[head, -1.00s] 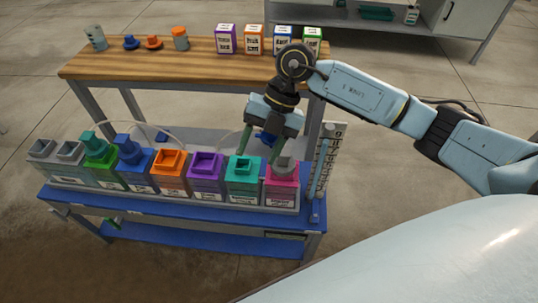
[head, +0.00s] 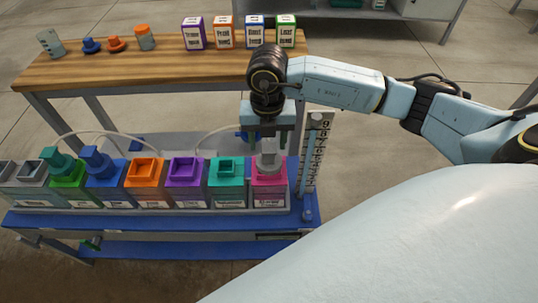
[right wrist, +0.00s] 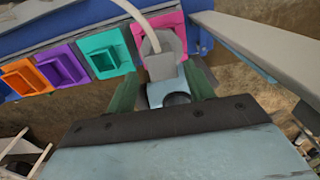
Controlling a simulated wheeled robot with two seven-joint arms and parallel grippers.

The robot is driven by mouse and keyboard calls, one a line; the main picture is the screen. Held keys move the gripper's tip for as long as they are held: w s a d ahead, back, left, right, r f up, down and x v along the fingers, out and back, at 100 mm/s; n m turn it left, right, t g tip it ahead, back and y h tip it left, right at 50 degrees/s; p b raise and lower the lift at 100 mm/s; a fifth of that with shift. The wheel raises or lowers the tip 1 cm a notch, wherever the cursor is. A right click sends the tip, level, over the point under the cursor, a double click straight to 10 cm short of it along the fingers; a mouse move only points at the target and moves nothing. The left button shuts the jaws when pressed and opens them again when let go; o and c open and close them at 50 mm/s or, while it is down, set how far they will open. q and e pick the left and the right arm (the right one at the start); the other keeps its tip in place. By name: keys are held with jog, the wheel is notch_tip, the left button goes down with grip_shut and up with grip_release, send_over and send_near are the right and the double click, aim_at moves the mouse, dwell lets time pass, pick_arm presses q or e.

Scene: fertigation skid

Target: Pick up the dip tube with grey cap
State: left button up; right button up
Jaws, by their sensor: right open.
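The dip tube's grey cap (head: 268,157) sits on the pink container (head: 269,180) at the right end of the row. Any tube below the cap is hidden inside the container. My right gripper (head: 267,145) is directly above the pink container, pointing down and open. In the right wrist view, the grey cap (right wrist: 163,62) lies between and slightly beyond the green fingers of the gripper (right wrist: 163,88), one on each side. I cannot tell whether either finger touches it. My left gripper is not in view.
Teal (head: 228,174), purple (head: 185,172) and orange (head: 145,175) containers stand to the left on the blue skid (head: 160,220). A white scale column (head: 314,150) stands close on the right. Labelled boxes and small caps sit on the wooden bench (head: 160,68) behind.

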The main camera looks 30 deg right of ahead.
aim_at(269, 147)
jog(key=f+b, duration=0.1)
jog(key=f, duration=0.3)
jog(key=shift+d+f, duration=0.2)
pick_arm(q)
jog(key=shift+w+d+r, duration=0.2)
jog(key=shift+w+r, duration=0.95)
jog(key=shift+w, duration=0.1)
pick_arm(e)
jog(key=shift+r, duration=0.1)
grip_shut()
